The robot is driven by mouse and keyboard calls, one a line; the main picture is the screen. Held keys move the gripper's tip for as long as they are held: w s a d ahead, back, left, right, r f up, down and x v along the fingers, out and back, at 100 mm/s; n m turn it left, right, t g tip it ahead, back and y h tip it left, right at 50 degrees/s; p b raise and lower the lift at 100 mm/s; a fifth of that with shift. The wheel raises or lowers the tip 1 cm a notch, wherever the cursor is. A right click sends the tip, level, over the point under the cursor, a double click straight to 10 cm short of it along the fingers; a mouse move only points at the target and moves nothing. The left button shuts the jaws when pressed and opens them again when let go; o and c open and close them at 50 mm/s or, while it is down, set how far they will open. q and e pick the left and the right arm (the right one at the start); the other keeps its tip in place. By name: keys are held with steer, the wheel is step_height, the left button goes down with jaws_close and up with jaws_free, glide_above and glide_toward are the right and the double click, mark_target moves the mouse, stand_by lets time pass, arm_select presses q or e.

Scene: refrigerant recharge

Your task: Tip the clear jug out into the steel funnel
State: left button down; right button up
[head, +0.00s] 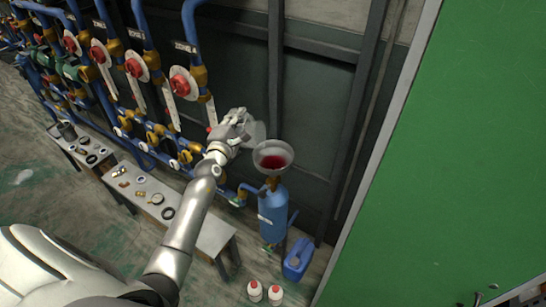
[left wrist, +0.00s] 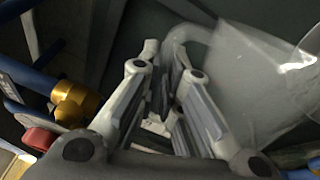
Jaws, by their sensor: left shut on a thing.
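My left gripper (head: 240,121) is shut on the handle of the clear jug (head: 257,132), just behind and to the left of the steel funnel (head: 260,149). In the left wrist view the gripper's fingers (left wrist: 165,75) close on the pale handle, and the see-through jug body (left wrist: 245,80) is at right. I see no liquid in the jug, and its exact tilt is hard to tell. The funnel holds red liquid (head: 273,161) and sits on top of a blue cylinder (head: 272,216). My right gripper is not in view.
Blue pipes with red valve wheels (head: 180,82) line the wall at left. A low bench (head: 190,217) with small fittings stands below them. A blue canister (head: 298,260) and two white bottles (head: 265,293) stand on the floor. A green panel (head: 460,150) fills the right.

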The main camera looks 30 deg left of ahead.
arm_select(q)
steer(key=shift+s+a+r+n, duration=0.2)
steer(key=shift+a+n, duration=0.2)
steer(key=shift+a, duration=0.2)
steer(key=a+f+n+b, duration=0.2)
steer(key=f+n, duration=0.1)
steer(key=a+f+n+b, duration=0.1)
steer(key=n+b, duration=0.1)
steer(key=shift+s+a+f+y, duration=0.1)
steer(key=shift+s+f+y, duration=0.1)
steer(key=shift+s+y, duration=0.1)
steer(key=s+a+f+n+b, duration=0.1)
steer(key=a+f+n+b, duration=0.5)
steer(key=f+n+b, duration=0.3)
steer(key=shift+a+f+n+g+b, duration=0.2)
steer(key=shift+f+n+g+b, duration=0.2)
steer(key=shift+f+b, duration=1.15)
steer(key=shift+s+f, duration=0.1)
steer(key=shift+f, duration=0.1)
